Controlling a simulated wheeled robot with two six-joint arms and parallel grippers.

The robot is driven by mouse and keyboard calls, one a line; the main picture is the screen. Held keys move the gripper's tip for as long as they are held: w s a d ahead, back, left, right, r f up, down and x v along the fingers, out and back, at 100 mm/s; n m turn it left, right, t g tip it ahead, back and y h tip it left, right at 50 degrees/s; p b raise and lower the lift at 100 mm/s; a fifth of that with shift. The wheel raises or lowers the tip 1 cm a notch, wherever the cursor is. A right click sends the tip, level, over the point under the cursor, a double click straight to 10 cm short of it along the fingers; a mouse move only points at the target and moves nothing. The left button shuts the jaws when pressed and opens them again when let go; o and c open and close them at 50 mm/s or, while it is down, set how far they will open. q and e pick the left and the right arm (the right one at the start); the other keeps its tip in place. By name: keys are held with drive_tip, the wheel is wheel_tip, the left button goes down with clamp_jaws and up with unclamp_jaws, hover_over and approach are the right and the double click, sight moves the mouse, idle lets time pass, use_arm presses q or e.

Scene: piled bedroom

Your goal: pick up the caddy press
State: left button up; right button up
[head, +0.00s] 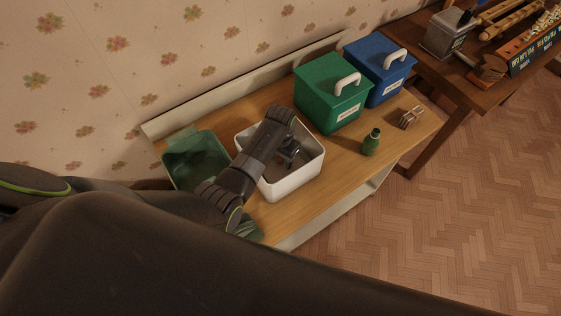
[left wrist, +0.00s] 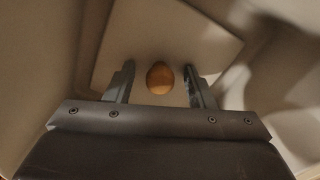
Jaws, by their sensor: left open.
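The white open-topped box (head: 290,184) stands on the wooden bench. My left gripper (head: 290,156) reaches down into it. In the left wrist view, a brown, egg-shaped knob (left wrist: 160,78) shows in front of a pale flat plate (left wrist: 125,55); together they look like the caddy press. My left gripper (left wrist: 160,84) is open, with one finger on each side of the knob and a gap at both sides. Whether the fingertips are level with the knob is hard to tell. In the head view my arm hides the press. My right gripper is not in view.
A green open bin (head: 190,160) stands left of the white box. A lidded green box (head: 325,95) and a lidded blue box (head: 378,68) stand behind right. A green bottle (head: 371,143) and a small wire-like item (head: 410,118) stand right, with bare bench (head: 340,165) in front.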

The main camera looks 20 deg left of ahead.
use_arm(q)
drive_tip(key=c, duration=1.1)
clamp_jaws()
drive_tip(key=shift+r, duration=0.1)
